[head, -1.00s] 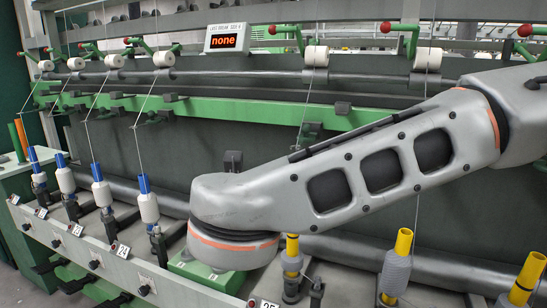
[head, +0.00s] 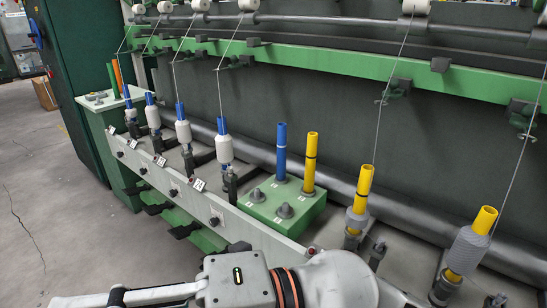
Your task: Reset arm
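A grey arm, seemingly my right, crosses the bottom edge in the head view. Its wrist has a dark orange-ringed joint, and the gripper (head: 125,297) points left. The gripper is cut off by the bottom edge, so its opening and any hold cannot be told. My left gripper is not in view. The spinning frame (head: 290,110) stands behind the arm. A green block (head: 262,208) on its ledge carries a blue tube (head: 281,150) and a yellow tube (head: 309,160) upright on pegs, with bare grey pegs beside them.
Several white-wound blue bobbins (head: 223,148) stand left on spindles. Grey-wound yellow bobbins (head: 357,218) stand right, with threads running up. A green side cabinet (head: 110,110) holds an orange tube (head: 117,72). Grey floor (head: 60,210) at left is open.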

